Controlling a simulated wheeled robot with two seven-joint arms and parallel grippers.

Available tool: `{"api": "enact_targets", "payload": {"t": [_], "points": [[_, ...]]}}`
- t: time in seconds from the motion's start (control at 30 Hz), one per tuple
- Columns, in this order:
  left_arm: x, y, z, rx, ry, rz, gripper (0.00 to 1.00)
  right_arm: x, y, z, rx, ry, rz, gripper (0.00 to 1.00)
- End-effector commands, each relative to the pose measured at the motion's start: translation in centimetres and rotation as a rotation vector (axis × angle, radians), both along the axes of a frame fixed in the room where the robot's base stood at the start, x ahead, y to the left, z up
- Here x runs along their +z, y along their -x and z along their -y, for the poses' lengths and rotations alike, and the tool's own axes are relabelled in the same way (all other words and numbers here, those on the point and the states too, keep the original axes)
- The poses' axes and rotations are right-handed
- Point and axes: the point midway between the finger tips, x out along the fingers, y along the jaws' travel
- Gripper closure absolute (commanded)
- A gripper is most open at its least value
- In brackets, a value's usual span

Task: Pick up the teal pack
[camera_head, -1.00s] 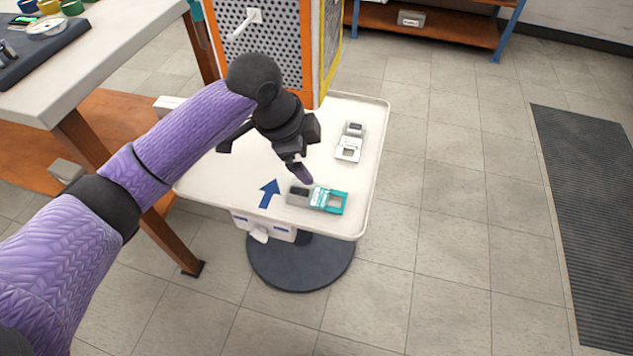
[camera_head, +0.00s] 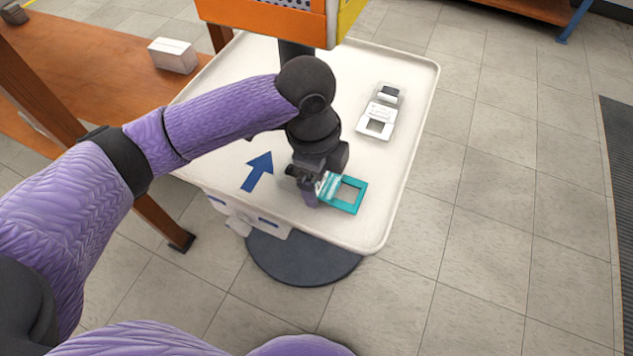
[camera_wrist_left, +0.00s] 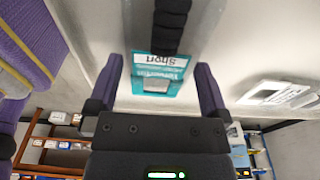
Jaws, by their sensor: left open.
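The teal pack (camera_head: 347,194) lies flat on the white tray table (camera_head: 395,205), near its front right part. It has a teal frame with a square opening and a printed label. My left gripper (camera_head: 306,190) is over the pack's left end and hides that end in the head view. In the left wrist view the pack (camera_wrist_left: 160,72) shows between the two purple fingers of the left gripper (camera_wrist_left: 157,80), which are apart with a gap on both sides. Whether the fingers reach down beside the pack is not clear. My right gripper is not seen.
A white and grey pack (camera_head: 380,115) lies further back on the right of the tray. A blue arrow (camera_head: 258,171) is marked on the tray surface. An orange-framed panel (camera_head: 270,22) stands behind. A small white box (camera_head: 173,55) sits on a wooden shelf at left.

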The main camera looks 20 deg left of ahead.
Motion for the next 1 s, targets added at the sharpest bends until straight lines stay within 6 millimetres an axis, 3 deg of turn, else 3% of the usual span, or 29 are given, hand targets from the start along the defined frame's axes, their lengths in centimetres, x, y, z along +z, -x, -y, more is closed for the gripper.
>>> {"api": "enact_targets", "payload": {"t": [0.03, 0.2, 0.53, 0.8, 1.0], "points": [[-0.8, 0.0, 0.1, 0.000, 0.000, -0.002, 0.00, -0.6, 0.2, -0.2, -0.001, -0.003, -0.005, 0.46], [-0.1, 0.0, 0.1, 0.000, 0.001, 0.004, 0.02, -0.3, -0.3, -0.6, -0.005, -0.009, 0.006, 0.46], [-0.1, 0.0, 0.1, 0.000, 0.001, 0.003, 0.71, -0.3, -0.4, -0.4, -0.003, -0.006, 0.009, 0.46], [0.4, 0.0, 0.1, 0.001, 0.001, 0.005, 0.71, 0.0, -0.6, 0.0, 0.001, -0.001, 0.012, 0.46], [4.8, -0.1, 0.1, 0.001, 0.003, 0.013, 0.71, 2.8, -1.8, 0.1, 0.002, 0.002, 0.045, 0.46]]}}
